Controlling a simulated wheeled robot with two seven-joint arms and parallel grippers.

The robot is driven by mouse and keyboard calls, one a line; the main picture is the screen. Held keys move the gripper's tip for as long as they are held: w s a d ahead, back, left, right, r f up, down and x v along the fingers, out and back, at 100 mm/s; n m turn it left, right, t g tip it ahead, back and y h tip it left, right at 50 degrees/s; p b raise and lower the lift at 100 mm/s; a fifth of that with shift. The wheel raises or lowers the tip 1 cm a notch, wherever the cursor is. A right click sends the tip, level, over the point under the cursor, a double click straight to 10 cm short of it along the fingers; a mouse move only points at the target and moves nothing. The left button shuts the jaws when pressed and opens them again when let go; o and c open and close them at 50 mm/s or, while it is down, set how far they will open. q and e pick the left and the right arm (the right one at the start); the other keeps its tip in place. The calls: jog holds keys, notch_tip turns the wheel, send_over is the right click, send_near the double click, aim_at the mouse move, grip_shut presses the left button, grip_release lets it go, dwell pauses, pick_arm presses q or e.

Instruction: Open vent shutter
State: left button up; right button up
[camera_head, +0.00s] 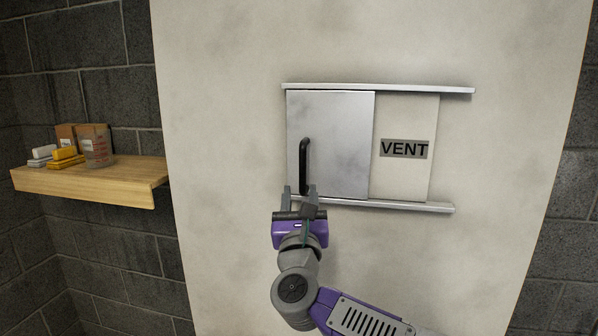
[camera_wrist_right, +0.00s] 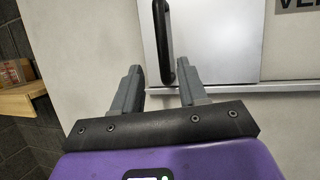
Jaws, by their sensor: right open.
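The vent shutter (camera_head: 345,130) is a grey metal sliding panel on the left half of a rail frame on the pale wall panel. Its black vertical handle (camera_head: 304,165) is near the panel's left edge. My right gripper (camera_head: 301,188) is open at the handle's lower end. In the right wrist view the handle (camera_wrist_right: 164,40) shows ahead, between the lines of the two grey fingers (camera_wrist_right: 160,85) and closer to the right one. The gap between the fingers looks empty, and I cannot tell whether either finger touches the handle. My left gripper is not in view.
The upper rail (camera_head: 420,89) and lower rail (camera_head: 420,207) run past the shutter to the right. A plate lettered VENT (camera_head: 404,149) is on the pale area right of the shutter. A wooden shelf (camera_head: 110,185) with blocks, boxes and a beaker juts out at left.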

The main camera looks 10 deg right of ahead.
aim_at(303, 170)
jog(key=shift+d+r+m+p, duration=0.25)
jog(key=shift+r+m+p, duration=0.3)
jog(key=shift+r, duration=0.65)
jog(key=p+x, duration=0.3)
jog(key=x, duration=0.3)
jog(key=shift+w+f, duration=0.1)
grip_shut()
